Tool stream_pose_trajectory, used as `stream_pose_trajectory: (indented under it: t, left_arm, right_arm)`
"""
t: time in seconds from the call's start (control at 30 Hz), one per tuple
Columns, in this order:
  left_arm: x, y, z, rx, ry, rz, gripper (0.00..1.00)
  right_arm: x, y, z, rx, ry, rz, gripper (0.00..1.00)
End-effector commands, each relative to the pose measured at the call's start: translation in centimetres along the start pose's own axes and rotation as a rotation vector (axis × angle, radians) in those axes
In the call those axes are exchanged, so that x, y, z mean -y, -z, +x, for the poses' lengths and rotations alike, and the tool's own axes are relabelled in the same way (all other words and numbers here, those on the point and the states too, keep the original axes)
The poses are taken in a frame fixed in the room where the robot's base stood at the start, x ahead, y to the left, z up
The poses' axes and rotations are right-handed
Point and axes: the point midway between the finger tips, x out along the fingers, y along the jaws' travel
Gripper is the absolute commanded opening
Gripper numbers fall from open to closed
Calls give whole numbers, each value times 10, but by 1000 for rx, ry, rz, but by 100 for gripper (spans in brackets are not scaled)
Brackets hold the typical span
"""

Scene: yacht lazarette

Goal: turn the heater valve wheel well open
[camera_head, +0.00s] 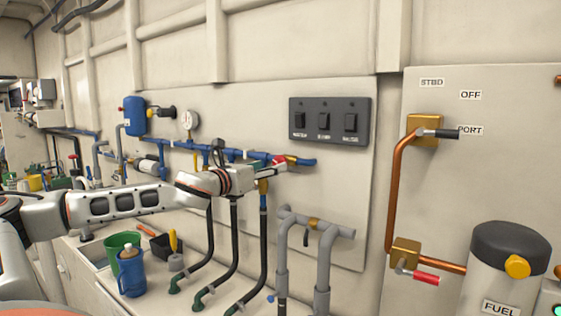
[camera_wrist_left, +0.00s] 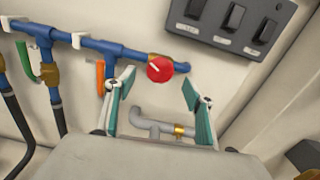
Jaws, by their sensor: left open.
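A red round valve wheel (camera_wrist_left: 160,69) with a short white mark sits on a brass fitting at the right end of the blue pipe (camera_wrist_left: 98,45). I take it for the heater valve wheel; no label for it is readable. In the head view the wheel (camera_head: 279,161) is partly hidden by my left gripper (camera_head: 281,171). In the wrist view my left gripper (camera_wrist_left: 158,86) is open and empty, its teal fingers spread on either side of a line to the wheel. The wheel appears just beyond the fingertips; contact cannot be told. My right gripper is not in view.
A black switch panel (camera_head: 330,121) is above right of the wheel. Grey pipes (camera_head: 323,255) stand below it. Black hoses (camera_head: 234,245) hang beneath the blue pipe. A blue jug (camera_head: 131,272) and a green bucket (camera_head: 121,242) stand on the counter below my left arm.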

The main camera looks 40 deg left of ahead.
Motion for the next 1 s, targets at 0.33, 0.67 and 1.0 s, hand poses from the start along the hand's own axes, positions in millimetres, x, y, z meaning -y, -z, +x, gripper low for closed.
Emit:
stream_pose_trajectory:
  t: [0.33, 0.67, 1.0]
  left_arm:
    - [0, -2, 40, 0, 0, -6, 53]
    - [0, 1, 59, -2, 0, -2, 53]
    - [0, 2, 59, -2, 0, -1, 33]
  right_arm:
    - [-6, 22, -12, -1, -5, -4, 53]
    - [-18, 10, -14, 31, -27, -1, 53]
    - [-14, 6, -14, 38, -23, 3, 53]
